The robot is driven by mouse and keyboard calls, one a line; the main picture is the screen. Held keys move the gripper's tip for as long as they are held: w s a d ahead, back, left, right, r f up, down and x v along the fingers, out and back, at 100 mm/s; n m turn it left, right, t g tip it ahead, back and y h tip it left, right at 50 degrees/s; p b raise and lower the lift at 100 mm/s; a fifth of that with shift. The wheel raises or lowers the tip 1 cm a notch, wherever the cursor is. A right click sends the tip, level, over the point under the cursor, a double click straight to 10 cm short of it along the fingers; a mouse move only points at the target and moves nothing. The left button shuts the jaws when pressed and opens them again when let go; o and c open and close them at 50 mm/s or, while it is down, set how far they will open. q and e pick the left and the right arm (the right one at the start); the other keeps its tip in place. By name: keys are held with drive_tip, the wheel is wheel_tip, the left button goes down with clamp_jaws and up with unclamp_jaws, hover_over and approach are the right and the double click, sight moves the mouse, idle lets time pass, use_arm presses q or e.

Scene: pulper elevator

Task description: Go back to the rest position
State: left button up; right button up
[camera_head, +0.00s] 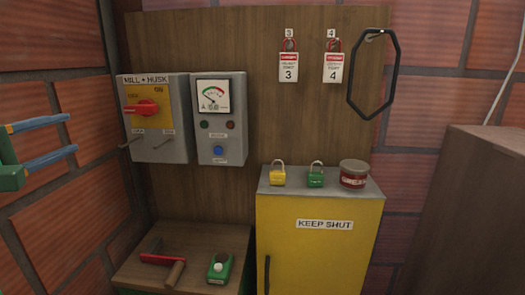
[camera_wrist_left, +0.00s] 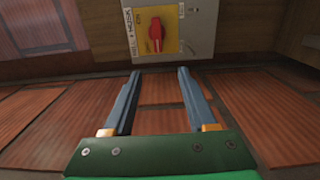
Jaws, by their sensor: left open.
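My left gripper (camera_head: 72,136) is at the left edge of the head view, with a green body and two blue fingers. It is open and empty, with a clear gap between the fingers. It also shows in the left wrist view (camera_wrist_left: 157,75). It is apart from the grey MILL + HUSK switch box (camera_head: 173,148), which is to its right in the head view. The box has a red rotary handle (camera_head: 142,108) on a yellow plate. The handle also shows in the left wrist view (camera_wrist_left: 156,36). My right gripper is in neither view.
A meter box (camera_head: 222,148) hangs beside the switch box. A yellow cabinet (camera_head: 318,260) carries a yellow padlock (camera_head: 278,178), a green padlock (camera_head: 316,179) and a red tin (camera_head: 354,180). Tags 3 and 4 and a black loop (camera_head: 352,90) hang above. A low wooden table (camera_head: 212,240) holds tools.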

use_arm(q)
drive_tip(key=w+d+f+m+g+y, duration=0.1)
drive_tip(key=w+d+f+m+g, duration=0.1)
drive_tip(key=f, duration=0.6)
drive_tip(key=w+d+f+m+g, duration=0.1)
drive_tip(key=d+f+m+g, duration=0.1)
drive_tip(key=f, duration=0.5)
drive_tip(key=s+d+f+m+g, duration=0.2)
drive_tip(key=f, duration=0.5)
drive_tip(key=s+d+f+m+g, duration=0.1)
drive_tip(key=s+d+f+m, duration=0.15)
drive_tip(key=f, duration=0.45)
drive_tip(key=s+d+f+m+g, duration=0.2)
drive_tip(key=f+m, duration=0.1)
drive_tip(key=f, duration=0.4)
drive_tip(key=s+d+f+m+g, duration=0.35)
drive_tip(key=s+f, duration=0.35)
drive_tip(key=s, duration=0.3)
drive_tip(key=s+d+f+m+g, duration=0.2)
drive_tip(key=s+d+f+m, duration=0.4)
drive_tip(key=s, duration=0.5)
wheel_tip(320, 180, down, 18)
drive_tip(key=s+a+n+g, duration=0.1)
drive_tip(key=s+n, duration=0.1)
drive_tip(key=s+a+f+g, duration=0.1)
drive_tip(key=s+a+f, duration=0.1)
drive_tip(key=s+f, duration=0.8)
drive_tip(key=s, duration=0.2)
drive_tip(key=shift+s+a+m+y, duration=0.15)
drive_tip(key=shift+s+m+y, duration=0.15)
